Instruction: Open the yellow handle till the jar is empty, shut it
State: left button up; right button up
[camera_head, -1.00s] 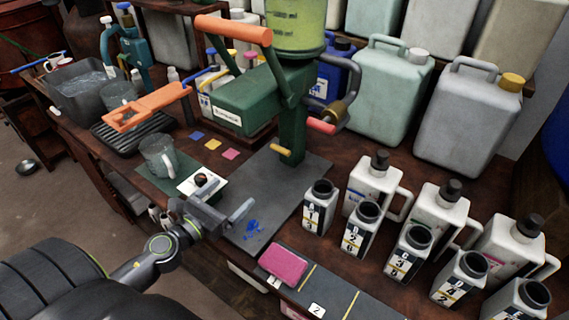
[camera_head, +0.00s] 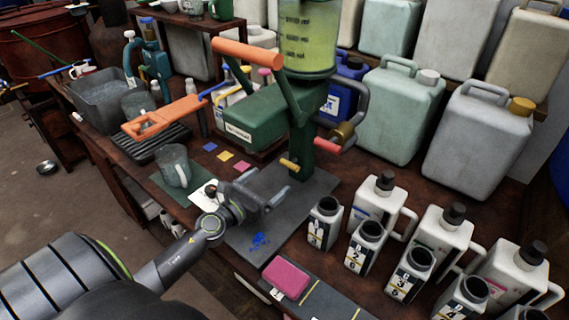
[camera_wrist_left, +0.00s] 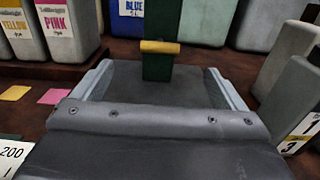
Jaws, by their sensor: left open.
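The yellow handle (camera_head: 289,165) is a short bar low on the front of the green stand's post (camera_head: 300,150). It also shows in the left wrist view (camera_wrist_left: 159,47), lying level across the post. The clear jar (camera_head: 306,38) on top of the stand holds yellow-green liquid; its top is cut off by the frame. My left gripper (camera_head: 275,194) is open and empty, low over the dark base plate, in front of the handle and apart from it. In the wrist view its fingers (camera_wrist_left: 158,76) spread either side of the handle, which lies beyond them. My right gripper is not in view.
A glass mug (camera_head: 174,168) stands on a green mat left of my gripper. Numbered white bottles (camera_head: 322,222) stand to the right. A pink sponge (camera_head: 286,277) lies in front. An orange-handled lever (camera_head: 247,53) and a red-tipped crank (camera_head: 328,145) project from the stand.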

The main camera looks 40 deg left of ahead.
aim_at(288, 166)
pick_arm(q)
jog(key=w, duration=0.8)
jog(key=shift+d, duration=0.35)
jog(key=c, duration=1)
jog(key=shift+o, duration=0.2)
